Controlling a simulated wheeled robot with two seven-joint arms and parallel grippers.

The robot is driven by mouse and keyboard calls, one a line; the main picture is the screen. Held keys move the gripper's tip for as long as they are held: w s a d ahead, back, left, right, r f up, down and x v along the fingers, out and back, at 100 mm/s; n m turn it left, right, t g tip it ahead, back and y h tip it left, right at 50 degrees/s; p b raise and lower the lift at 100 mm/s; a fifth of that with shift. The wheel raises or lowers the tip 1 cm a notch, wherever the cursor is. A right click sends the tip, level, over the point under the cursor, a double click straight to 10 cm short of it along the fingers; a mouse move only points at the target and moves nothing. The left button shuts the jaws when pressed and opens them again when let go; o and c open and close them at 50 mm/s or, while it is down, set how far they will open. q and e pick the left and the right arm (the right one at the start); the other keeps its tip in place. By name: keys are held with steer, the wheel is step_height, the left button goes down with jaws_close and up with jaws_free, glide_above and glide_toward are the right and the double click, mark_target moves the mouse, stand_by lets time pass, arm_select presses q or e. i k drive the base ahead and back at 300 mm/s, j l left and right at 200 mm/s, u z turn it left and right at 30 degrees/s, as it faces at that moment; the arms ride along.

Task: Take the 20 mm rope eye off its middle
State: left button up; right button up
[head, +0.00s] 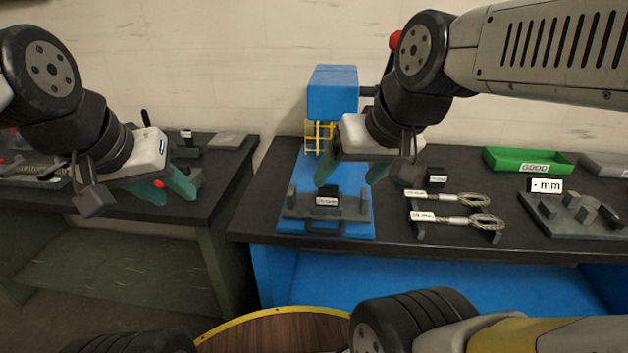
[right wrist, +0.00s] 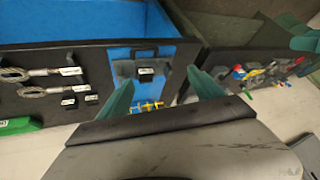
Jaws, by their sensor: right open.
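Two rope eyes, the rear one (head: 455,198) and the front one (head: 458,219), lie side by side on low dark supports on the workbench. Each has a grey twisted loop at the right, a metal sleeve and a white tag at the left. The tags are too small to read surely, so I cannot tell which is 20 mm. Both also show at the left of the right wrist view (right wrist: 42,72) (right wrist: 45,89). My right gripper (head: 352,174) is open and empty, above the blue press base, left of the rope eyes. My left gripper (head: 178,200) looks open, over the left bench.
A blue press (head: 332,92) with a yellow guard (head: 318,137) stands behind my right gripper. A dark fixture (head: 345,208) sits on its base. A green GOOD tray (head: 528,160) and a grey block plate (head: 575,222) are at the right. A gap separates the benches.

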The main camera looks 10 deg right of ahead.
mark_target(414, 194)
steer(key=k+j+z, duration=0.1)
steer(key=z, duration=1.4)
steer(key=i+l+u, duration=0.1)
steer(key=u, duration=0.2)
steer(key=i+l+u, duration=0.15)
steer(key=u, duration=0.15)
steer(key=i, duration=0.6)
